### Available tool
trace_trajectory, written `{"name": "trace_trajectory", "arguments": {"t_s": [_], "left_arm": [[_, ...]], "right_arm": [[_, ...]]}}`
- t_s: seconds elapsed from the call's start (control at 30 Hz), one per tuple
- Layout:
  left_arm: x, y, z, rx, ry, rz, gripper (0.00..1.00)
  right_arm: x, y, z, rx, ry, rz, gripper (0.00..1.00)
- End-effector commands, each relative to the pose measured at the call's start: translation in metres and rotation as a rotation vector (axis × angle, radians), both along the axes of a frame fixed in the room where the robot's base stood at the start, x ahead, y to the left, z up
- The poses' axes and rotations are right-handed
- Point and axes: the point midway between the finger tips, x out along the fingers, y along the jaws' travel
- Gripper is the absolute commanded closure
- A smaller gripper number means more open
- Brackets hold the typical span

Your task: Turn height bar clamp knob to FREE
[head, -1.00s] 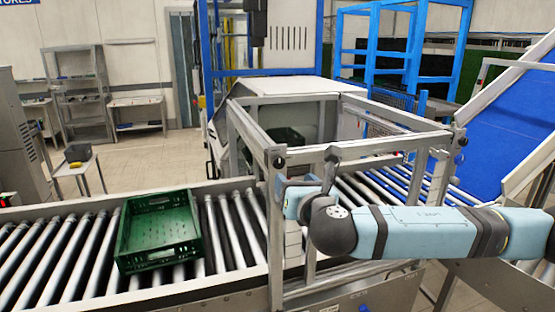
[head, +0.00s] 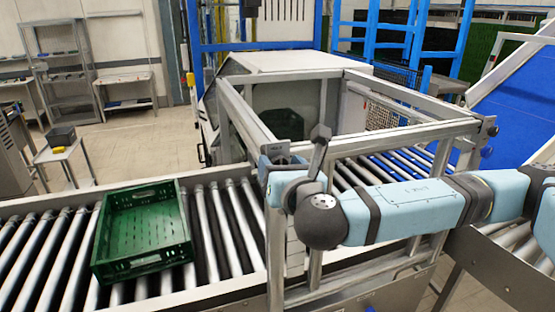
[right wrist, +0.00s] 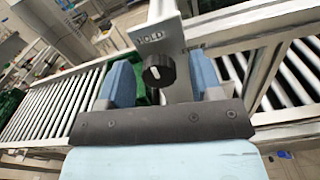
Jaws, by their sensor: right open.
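The clamp knob (right wrist: 158,71) is black and round with a short white mark on its face. It sits on a grey plate (right wrist: 174,50) printed HOLD above the knob; no FREE label shows. My right gripper (right wrist: 160,66) is open, with one blue finger on each side of the knob. I cannot tell whether the fingers touch it. In the head view my right gripper (head: 272,172) is at the near corner post of the metal frame (head: 405,133), and the knob is hidden there. My left gripper is not in view.
A green crate (head: 143,263) lies on the roller conveyor (head: 235,232) to the left of the frame. Another dark green crate (head: 283,122) shows inside the housing behind. The frame's posts and rails stand close around my right arm. Open floor lies behind the conveyor at left.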

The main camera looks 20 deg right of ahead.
Motion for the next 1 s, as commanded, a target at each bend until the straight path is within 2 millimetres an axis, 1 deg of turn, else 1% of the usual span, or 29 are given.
{"name": "trace_trajectory", "arguments": {"t_s": [0.27, 0.3, 0.47, 0.5, 0.77, 1.0], "left_arm": [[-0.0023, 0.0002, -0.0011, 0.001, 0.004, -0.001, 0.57], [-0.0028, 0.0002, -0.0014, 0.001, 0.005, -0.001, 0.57], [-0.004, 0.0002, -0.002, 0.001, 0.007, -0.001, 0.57], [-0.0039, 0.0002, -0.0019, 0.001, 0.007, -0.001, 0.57], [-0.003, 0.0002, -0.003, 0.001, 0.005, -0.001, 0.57], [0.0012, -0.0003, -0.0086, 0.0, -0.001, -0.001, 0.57]], "right_arm": [[-0.0007, 0.0003, 0.0001, 0.0, 0.0, -0.001, 0.41], [-0.0007, 0.0002, 0.0001, 0.0, 0.0, -0.001, 0.43], [-0.0006, 0.0001, 0.0002, 0.0, -0.001, -0.001, 0.8], [-0.0006, 0.0002, 0.0001, 0.0, 0.0, -0.001, 0.89], [-0.0004, 0.0, -0.0004, 0.016, 0.001, -0.001, 0.9], [-0.0001, 0.0, -0.0023, 0.116, 0.004, -0.002, 0.9]]}}
